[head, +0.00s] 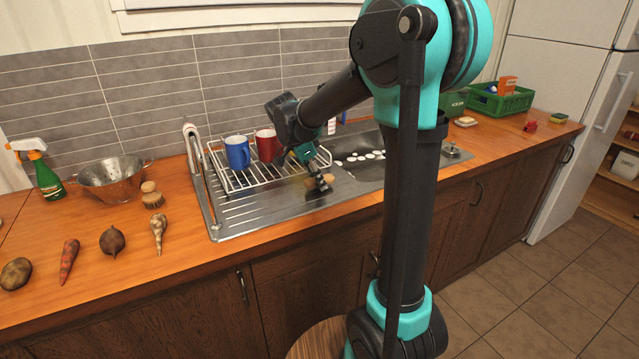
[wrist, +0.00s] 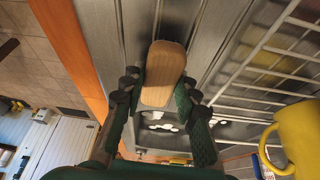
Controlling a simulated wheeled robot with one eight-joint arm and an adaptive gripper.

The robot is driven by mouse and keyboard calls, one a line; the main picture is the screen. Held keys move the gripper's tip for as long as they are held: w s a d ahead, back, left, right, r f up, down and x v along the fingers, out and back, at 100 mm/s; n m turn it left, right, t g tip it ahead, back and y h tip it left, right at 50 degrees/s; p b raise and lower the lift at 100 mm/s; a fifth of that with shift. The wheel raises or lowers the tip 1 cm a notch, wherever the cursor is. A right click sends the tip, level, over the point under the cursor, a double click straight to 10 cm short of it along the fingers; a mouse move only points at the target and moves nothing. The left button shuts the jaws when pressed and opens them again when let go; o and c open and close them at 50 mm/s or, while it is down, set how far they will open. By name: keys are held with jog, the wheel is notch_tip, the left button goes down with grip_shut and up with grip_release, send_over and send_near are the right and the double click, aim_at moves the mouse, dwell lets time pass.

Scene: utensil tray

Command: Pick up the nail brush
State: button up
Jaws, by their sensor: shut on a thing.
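The nail brush (wrist: 164,70) shows a pale wooden, rounded back in the wrist view, between the two dark green fingers. My gripper (wrist: 160,88) is shut on it, one finger on each side. In the head view my gripper (head: 319,181) is low over the right front part of the steel drainboard, and a small piece of the brush (head: 329,178) shows by the fingers. Its bristles are hidden. I cannot tell whether it touches the steel.
A white wire dish rack (head: 222,170) with a blue mug (head: 237,152) and a red mug (head: 267,145) stands just left of my gripper. A yellow mug (wrist: 295,135) is near in the wrist view. The sink basin (head: 362,172) lies to the right. A round wooden brush (head: 152,196) stands farther left.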

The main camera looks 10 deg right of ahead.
jog(key=shift+r, duration=0.15)
jog(key=shift+c, duration=0.2)
notch_tip(320, 180, up, 20)
dwell(0.4)
jog(key=o, duration=0.4)
jog(key=shift+c, duration=1.3)
